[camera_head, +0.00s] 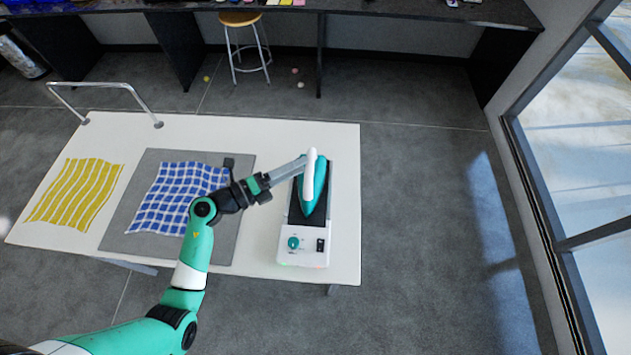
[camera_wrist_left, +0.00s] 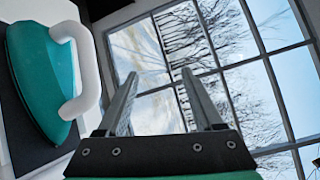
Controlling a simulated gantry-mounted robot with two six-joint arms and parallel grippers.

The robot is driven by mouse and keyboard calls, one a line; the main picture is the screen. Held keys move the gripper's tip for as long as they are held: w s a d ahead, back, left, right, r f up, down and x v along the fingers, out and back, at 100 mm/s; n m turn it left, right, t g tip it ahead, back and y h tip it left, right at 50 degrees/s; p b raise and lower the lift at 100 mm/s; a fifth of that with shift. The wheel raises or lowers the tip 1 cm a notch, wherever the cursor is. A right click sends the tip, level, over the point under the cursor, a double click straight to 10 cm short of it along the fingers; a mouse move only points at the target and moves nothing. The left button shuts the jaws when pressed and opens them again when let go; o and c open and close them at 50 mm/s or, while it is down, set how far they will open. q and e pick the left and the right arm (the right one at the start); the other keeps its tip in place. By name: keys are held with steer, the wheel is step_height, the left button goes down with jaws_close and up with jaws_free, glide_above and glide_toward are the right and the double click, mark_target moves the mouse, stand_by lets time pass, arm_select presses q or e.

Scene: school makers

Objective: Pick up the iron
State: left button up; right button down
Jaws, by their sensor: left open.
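The iron is teal with a white handle (camera_head: 312,181) and rests on a black and white base station (camera_head: 295,244) at the right side of the white table. In the left wrist view the iron (camera_wrist_left: 38,85) is at the left, its white handle facing the fingers. My left gripper (camera_head: 304,160) is at the iron's handle in the head view, coming from the left. In the left wrist view its two fingers (camera_wrist_left: 157,90) are apart with nothing between them, and the handle lies outside them, to the left. My right gripper is not in view.
A blue checked cloth (camera_head: 176,197) lies on a grey mat (camera_head: 221,246) left of the iron. A yellow striped cloth (camera_head: 75,195) lies farther left. A metal rail (camera_head: 105,84) stands at the table's back left. Windows (camera_head: 590,130) are at the right.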

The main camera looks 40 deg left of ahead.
mark_target(309, 168)
arm_select(q)
steer(key=s+a+f+n+y+b, duration=0.3)
steer(key=s+a+f, duration=0.1)
steer(key=f, duration=0.6)
steer(key=w+b, duration=0.1)
steer(key=w, duration=0.2)
steer(key=w+d+b, duration=0.1)
steer(key=w, duration=0.3)
steer(key=w+f+b, duration=0.1)
steer(key=w, duration=0.2)
steer(key=shift+w+d, duration=0.35)
steer(key=shift+d, duration=0.05)
steer(key=shift+w+r, duration=0.1)
steer(key=shift+w, duration=0.1)
steer(key=shift+s, duration=0.1)
jaws_close()
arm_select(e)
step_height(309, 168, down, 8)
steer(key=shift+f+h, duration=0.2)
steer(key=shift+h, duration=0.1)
arm_select(q)
steer(key=shift+r, duration=0.15)
